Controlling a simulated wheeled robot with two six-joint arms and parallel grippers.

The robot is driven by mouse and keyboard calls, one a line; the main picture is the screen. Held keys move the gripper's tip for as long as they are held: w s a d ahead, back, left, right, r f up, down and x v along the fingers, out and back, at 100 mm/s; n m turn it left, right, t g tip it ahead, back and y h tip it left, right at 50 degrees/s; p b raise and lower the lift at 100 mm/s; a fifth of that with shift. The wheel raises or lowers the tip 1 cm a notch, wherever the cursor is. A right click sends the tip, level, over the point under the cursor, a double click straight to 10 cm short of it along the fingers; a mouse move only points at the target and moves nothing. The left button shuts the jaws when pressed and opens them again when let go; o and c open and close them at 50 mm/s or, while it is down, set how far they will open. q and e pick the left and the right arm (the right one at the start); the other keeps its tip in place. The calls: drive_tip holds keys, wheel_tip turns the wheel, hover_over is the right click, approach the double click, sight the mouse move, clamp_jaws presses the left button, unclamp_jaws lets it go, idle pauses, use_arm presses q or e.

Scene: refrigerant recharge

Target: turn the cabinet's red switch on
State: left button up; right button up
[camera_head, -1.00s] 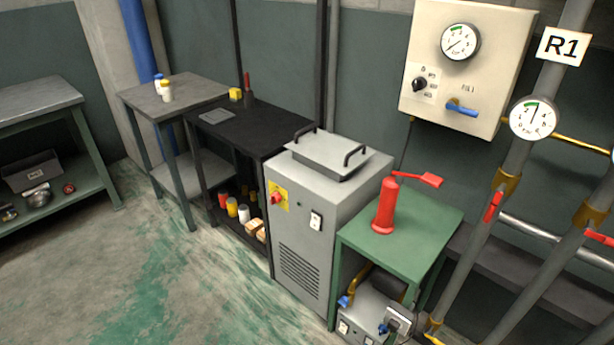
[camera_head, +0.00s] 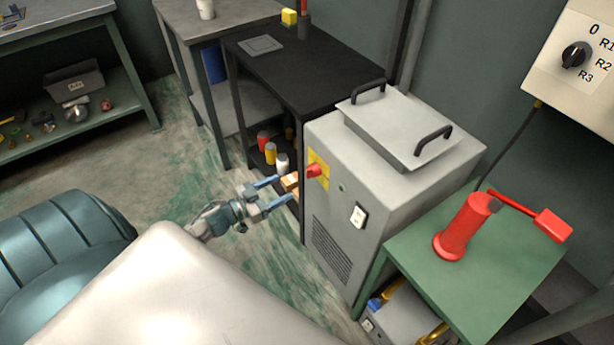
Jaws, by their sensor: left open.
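The grey cabinet (camera_head: 335,205) stands in the middle of the view, with a lidded top that has two black handles. Its red switch (camera_head: 314,170) sits on a yellow plate on the front face, near the upper left corner. A white rocker switch (camera_head: 358,215) is lower right of it, with a small green button between. My left gripper (camera_head: 282,189) is open and empty, its two blue fingers pointing right toward the red switch. It appears a short way in front of the cabinet, not touching the switch. My right gripper is not in view.
A green table (camera_head: 490,265) with a red pump-like tool (camera_head: 465,228) stands right of the cabinet. A black table (camera_head: 295,58) with several bottles on its lower shelf stands left. A wall panel with a dial (camera_head: 577,55) is at upper right. Open floor lies left.

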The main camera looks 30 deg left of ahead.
sight(307, 174)
use_arm(q)
drive_tip(key=p+x, duration=0.1)
drive_tip(key=x, duration=0.9)
drive_tip(key=shift+w+f, duration=0.1)
drive_tip(key=shift+w, duration=0.15)
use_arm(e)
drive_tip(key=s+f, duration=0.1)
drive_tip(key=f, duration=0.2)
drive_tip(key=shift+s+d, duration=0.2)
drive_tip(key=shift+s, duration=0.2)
use_arm(q)
drive_tip(key=c, duration=1)
